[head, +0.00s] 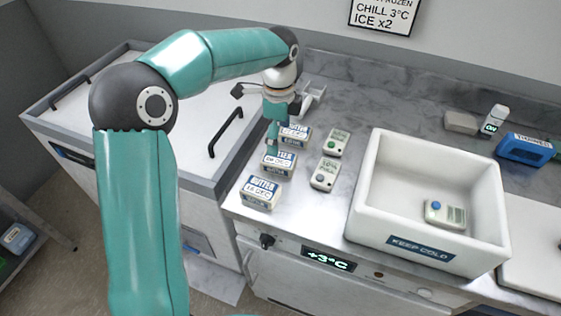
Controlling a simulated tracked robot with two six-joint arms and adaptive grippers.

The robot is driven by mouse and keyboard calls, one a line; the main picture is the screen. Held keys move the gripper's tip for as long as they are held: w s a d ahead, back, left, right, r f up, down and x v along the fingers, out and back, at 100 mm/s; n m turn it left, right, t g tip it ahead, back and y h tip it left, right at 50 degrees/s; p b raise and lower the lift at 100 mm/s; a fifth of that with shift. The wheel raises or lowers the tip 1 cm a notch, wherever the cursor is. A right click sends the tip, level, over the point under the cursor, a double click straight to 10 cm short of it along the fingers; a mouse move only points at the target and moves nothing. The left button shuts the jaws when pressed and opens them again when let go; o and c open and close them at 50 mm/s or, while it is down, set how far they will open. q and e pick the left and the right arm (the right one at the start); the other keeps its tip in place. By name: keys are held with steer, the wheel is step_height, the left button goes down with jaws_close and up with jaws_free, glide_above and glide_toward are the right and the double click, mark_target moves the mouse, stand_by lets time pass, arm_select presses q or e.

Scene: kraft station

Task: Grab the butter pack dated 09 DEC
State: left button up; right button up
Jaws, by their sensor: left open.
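Three butter packs with white and blue labels lie in a column on the steel counter. The front butter pack (260,193) has a small date line that I cannot read for certain. The middle butter pack (279,163) is partly covered at its left by a gripper finger, and its date is not legible. The back butter pack (297,135) seems to read 09 DEC, but the print is small. My left gripper (273,132) points down at the left end of the back pack, open; I cannot tell whether it touches. My right gripper is out of view.
Two white devices (337,142) (324,174) lie just right of the packs. A white KEEP COLD bin (423,245) stands further right with another device (445,215) inside. A handled white lid (150,110) is at left.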

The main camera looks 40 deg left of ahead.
mark_target(279, 157)
arm_select(q)
step_height(279, 157, down, 9)
steer(key=shift+r+p, duration=0.1)
steer(key=shift+p, duration=0.5)
steer(key=shift+w, duration=0.1)
steer(key=c, duration=1.5)
steer(key=shift+o, duration=0.2)
steer(key=shift+r, duration=0.15)
